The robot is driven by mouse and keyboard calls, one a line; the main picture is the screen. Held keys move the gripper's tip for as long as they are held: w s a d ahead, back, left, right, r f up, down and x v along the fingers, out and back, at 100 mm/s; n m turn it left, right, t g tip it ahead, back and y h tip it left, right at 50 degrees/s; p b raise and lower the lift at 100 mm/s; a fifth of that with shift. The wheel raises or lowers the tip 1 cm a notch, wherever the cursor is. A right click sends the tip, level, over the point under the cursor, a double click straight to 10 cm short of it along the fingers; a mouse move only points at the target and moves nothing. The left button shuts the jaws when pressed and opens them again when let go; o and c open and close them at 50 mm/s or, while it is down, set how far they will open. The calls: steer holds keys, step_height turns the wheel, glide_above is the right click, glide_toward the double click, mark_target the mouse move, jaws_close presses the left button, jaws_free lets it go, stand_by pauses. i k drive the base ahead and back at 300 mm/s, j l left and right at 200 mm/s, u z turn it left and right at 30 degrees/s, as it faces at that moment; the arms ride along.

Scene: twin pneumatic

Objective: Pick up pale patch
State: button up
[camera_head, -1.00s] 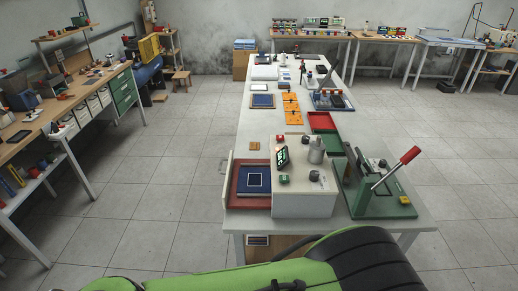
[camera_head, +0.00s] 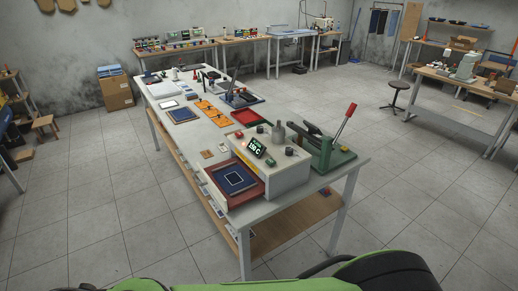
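I cannot single out the pale patch for sure. Two small flat pieces, a tan one (camera_head: 207,154) and a paler one (camera_head: 222,147), lie on the long table (camera_head: 268,207) left of the heat press with its lit display (camera_head: 256,149). A dark blue square with a white outline (camera_head: 233,180) lies in the press's red tray (camera_head: 212,190). A white flat rectangle (camera_head: 168,103) lies farther back on the table. My gripper is not in view; only green and black parts of my own body show at the bottom edge.
A green lever press (camera_head: 325,150) with a red handle stands at the table's right end. Orange plates (camera_head: 212,113) and a red tray (camera_head: 246,117) lie mid-table. Floor between is clear.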

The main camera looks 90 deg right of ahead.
mark_target(224, 148)
steer(key=i+l+z, duration=0.65)
steer(key=z, duration=0.25)
steer(key=i+z, duration=0.9)
steer(key=i+j+z, duration=0.25)
steer(key=i+z, duration=0.2)
steer(key=i+l+z, duration=0.1)
steer(key=i+z, duration=0.25)
steer(key=i, duration=0.25)
steer(key=i+j+z, duration=0.1)
steer(key=i+z, duration=0.25)
steer(key=i, duration=0.25)
steer(key=i+j+z, duration=0.25)
steer(key=i+z, duration=0.15)
steer(key=i, duration=0.2)
steer(key=i+z, duration=0.3)
steer(key=i, duration=0.2)
